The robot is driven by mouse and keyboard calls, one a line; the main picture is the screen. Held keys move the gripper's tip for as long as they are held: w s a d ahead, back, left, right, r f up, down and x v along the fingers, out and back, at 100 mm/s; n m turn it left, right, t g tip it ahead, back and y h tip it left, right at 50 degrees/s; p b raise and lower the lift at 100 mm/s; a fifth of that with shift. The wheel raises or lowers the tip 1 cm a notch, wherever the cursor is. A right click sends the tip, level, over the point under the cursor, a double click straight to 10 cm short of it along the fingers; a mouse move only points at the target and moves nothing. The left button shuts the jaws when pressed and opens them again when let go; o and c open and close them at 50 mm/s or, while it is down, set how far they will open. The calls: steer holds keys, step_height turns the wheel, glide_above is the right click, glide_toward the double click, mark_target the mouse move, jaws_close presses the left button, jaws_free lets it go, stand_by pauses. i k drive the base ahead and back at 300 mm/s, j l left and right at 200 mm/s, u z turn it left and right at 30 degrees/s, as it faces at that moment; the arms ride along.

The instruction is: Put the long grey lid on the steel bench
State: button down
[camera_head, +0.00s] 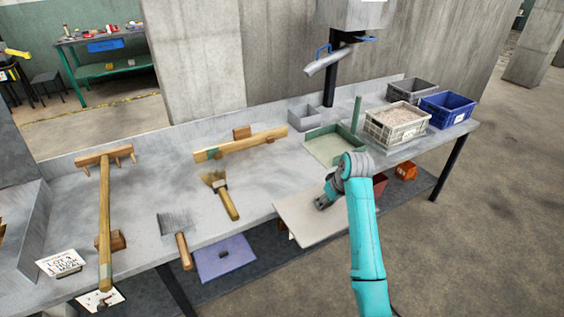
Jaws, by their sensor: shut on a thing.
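The long grey lid (300,222) is a flat, pale grey panel at the front edge of the steel bench (285,185), right of the middle. My gripper (321,204) is shut on the lid, seen from behind my teal arm. The fingertips are partly hidden by my wrist. The lid overlaps the bench's front edge in the picture and reaches past it towards me. I cannot tell whether it touches the bench top.
A green-rimmed tray (325,148) lies just behind my wrist. A grain-filled crate (398,122), a blue crate (447,106) and a grey crate (410,91) stand at right. A brush (222,195) and wooden tools lie left. Bare bench shows between them.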

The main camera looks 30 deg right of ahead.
mark_target(281, 168)
steer(key=i, duration=1.2)
